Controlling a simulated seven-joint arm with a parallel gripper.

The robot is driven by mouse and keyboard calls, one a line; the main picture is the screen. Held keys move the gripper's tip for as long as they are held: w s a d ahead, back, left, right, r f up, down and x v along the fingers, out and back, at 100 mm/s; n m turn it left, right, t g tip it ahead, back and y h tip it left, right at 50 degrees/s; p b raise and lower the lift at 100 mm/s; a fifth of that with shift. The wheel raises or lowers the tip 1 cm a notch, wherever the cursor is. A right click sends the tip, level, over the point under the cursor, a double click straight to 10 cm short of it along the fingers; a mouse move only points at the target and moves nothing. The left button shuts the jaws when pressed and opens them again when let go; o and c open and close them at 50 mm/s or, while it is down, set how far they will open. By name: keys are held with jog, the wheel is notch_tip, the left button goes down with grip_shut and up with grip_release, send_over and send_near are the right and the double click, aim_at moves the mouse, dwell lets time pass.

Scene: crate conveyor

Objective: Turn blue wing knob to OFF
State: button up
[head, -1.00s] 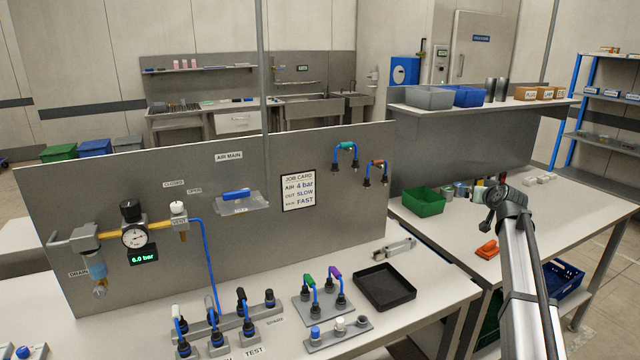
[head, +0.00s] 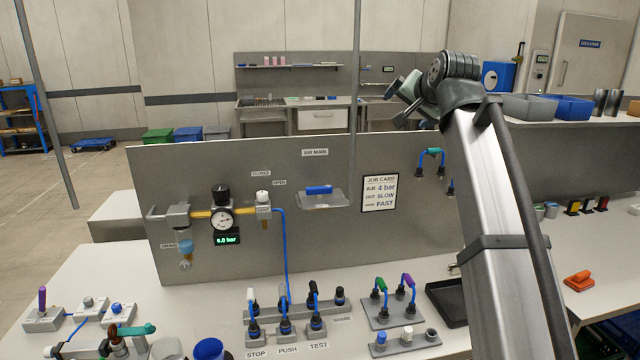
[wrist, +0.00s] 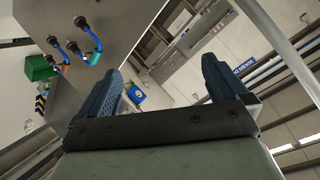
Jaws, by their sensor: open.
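The blue wing knob (head: 319,190) sits on the grey upright panel (head: 390,225) below the AIR MAIN label (head: 315,153). Its wing lies about level, and a clear plate or cover is at it and just below; I cannot read any OFF mark. My gripper (head: 398,100) is raised above the panel's top edge in the head view, up and right of the knob and apart from it. In the wrist view my gripper (wrist: 160,85) shows two blue fingers spread wide with nothing between them. The knob is not seen in the wrist view.
A gauge (head: 222,219) with a green display (head: 227,238) is left of the knob. A job card (head: 380,193) is to its right. Blue hoses (head: 281,255) and several connectors stand along the bench below. A thin post (head: 356,110) rises near the panel.

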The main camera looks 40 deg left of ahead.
jog(key=s+a+n+g, duration=0.2)
jog(key=s+a, duration=0.3)
jog(key=a, duration=0.1)
jog(key=n+g+h, duration=0.4)
jog(key=n+h, duration=0.1)
jog(key=n, duration=0.2)
send_near(319, 187)
jog(key=x, duration=0.8)
jog(key=shift+w+a+f, duration=0.15)
jog(key=shift+w+f, duration=0.05)
jog(key=shift+f, duration=0.05)
jog(key=shift+c, duration=0.3)
jog(key=c, duration=1)
jog(key=shift+m, duration=0.3)
